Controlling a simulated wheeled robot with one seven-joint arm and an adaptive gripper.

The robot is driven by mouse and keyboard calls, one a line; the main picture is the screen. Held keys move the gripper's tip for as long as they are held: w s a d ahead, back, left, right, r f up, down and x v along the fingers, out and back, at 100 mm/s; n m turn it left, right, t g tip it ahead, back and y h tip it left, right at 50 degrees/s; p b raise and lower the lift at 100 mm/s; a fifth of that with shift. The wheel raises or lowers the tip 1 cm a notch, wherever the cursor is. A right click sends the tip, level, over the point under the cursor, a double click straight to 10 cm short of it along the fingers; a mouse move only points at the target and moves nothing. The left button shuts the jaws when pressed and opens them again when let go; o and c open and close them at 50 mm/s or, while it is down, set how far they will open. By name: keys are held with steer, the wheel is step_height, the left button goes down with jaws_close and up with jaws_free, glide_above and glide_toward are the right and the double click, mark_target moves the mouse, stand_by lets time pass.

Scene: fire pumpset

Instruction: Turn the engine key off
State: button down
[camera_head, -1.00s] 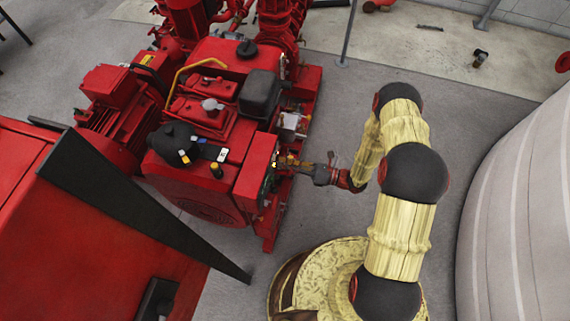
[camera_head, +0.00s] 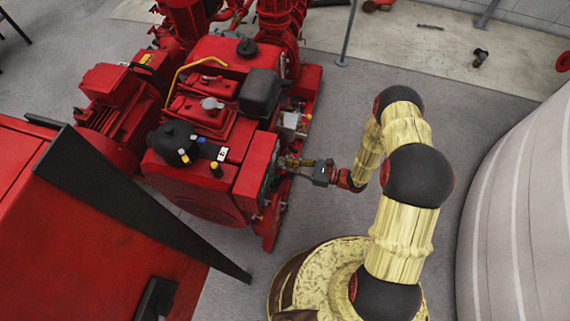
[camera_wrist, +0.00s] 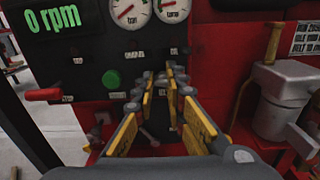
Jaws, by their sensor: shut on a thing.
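In the head view my gripper (camera_head: 284,163) meets the panel side of the red engine (camera_head: 210,190) from the right.
A red lever (camera_wrist: 43,95) sticks out at the panel's left. A grey metal housing (camera_wrist: 285,100) and a brass-coloured handle (camera_wrist: 274,42) stand close to the right of my gripper. A large pale tank (camera_head: 525,200) is right of my arm. Grey floor is clear behind the arm.

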steer(key=shift+w+d+n, duration=0.3)
steer(key=shift+w, duration=0.2)
steer(key=c, duration=2.2)
jaws_free()
steer(key=o, duration=0.5)
steer(key=shift+s, duration=0.1)
steer(key=shift+o, duration=0.3)
steer(key=shift+s+a, duration=0.1)
steer(key=v, duration=1.2)
